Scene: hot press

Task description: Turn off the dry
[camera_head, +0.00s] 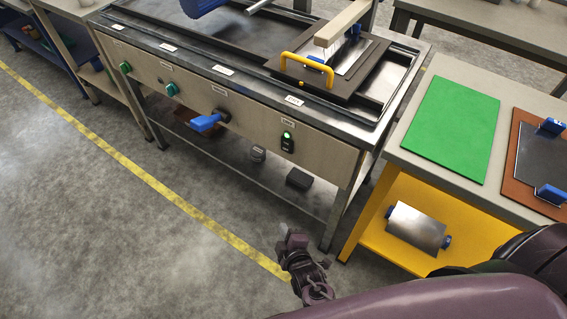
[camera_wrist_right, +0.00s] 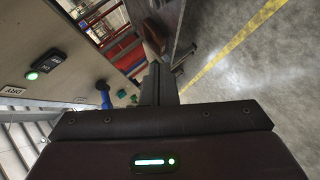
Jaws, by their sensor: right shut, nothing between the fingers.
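The dry switch (camera_head: 287,142) is a small black rocker with a lit green end, at the right end of the press bench's front panel. A small label sits just above it. In the right wrist view the switch (camera_wrist_right: 45,65) shows at the left with its green light lit. My right gripper (camera_head: 293,239) is shut and empty, in front of and below the panel, apart from the switch. Its closed fingers (camera_wrist_right: 157,84) show in the middle of the right wrist view. My left gripper is not in view.
The bench panel also carries a blue lever (camera_head: 206,122) and green knobs (camera_head: 172,89). A yellow-handled press plate (camera_head: 306,65) lies on top. At the right, a side table holds a green mat (camera_head: 452,128) above a yellow shelf (camera_head: 375,222). The floor in front is clear.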

